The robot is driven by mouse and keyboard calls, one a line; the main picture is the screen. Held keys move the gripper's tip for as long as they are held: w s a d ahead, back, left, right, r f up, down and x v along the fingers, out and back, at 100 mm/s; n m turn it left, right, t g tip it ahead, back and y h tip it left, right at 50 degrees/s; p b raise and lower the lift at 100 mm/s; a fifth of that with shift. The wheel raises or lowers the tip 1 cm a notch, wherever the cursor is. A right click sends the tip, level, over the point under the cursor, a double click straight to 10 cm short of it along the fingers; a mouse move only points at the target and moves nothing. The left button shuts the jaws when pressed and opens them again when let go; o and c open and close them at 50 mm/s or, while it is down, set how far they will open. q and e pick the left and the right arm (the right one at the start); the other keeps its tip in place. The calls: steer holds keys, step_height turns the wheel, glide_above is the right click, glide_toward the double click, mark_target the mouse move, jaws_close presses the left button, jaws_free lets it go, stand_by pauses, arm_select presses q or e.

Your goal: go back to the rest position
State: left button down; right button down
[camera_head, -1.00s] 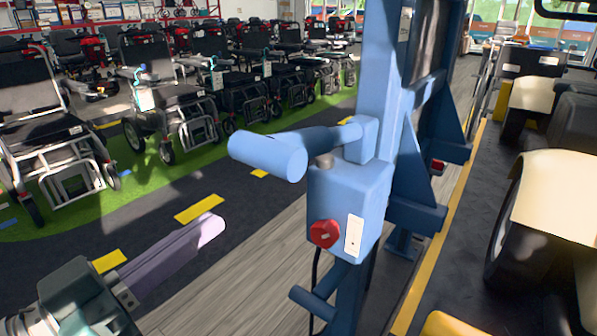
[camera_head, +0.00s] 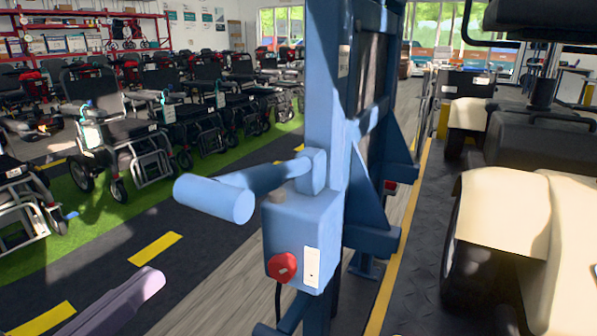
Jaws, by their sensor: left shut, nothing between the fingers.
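My left gripper (camera_head: 117,305) shows at the lower left as a pale purple finger pair, shut with nothing in it. It hangs over the dark floor lane, left of and apart from the blue lift post (camera_head: 325,110). The post carries a blue control box (camera_head: 298,228) with a red knob (camera_head: 282,267) and a white label plate (camera_head: 312,267). A thick blue handle (camera_head: 216,199) sticks out to the left above the box. My right gripper is out of view.
Rows of wheelchairs (camera_head: 131,143) stand on a green strip (camera_head: 128,218) at the left. A cream and black vehicle (camera_head: 500,215) fills the right side. Yellow dashes (camera_head: 155,249) mark the dark lane. A red shelf (camera_head: 85,32) stands at the back left.

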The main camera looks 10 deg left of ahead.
arm_select(q)
step_height(320, 180, up, 7)
steer(key=n+g+y+p, duration=0.1)
steer(key=g+y+p, duration=0.25)
steer(key=p, duration=0.55)
steer(key=s+r+g+y+p, duration=0.4)
steer(key=s+r+g+p, duration=0.7)
steer(key=s+r+p, duration=0.55)
step_height(320, 180, up, 34)
steer(key=w+p, duration=0.1)
steer(key=p, duration=3.6)
steer(key=shift+w+m+p, duration=0.25)
steer(key=shift+m+p, duration=0.05)
steer(key=shift+p, duration=0.05)
steer(key=shift+f+h, duration=0.1)
steer(key=shift+h, duration=0.15)
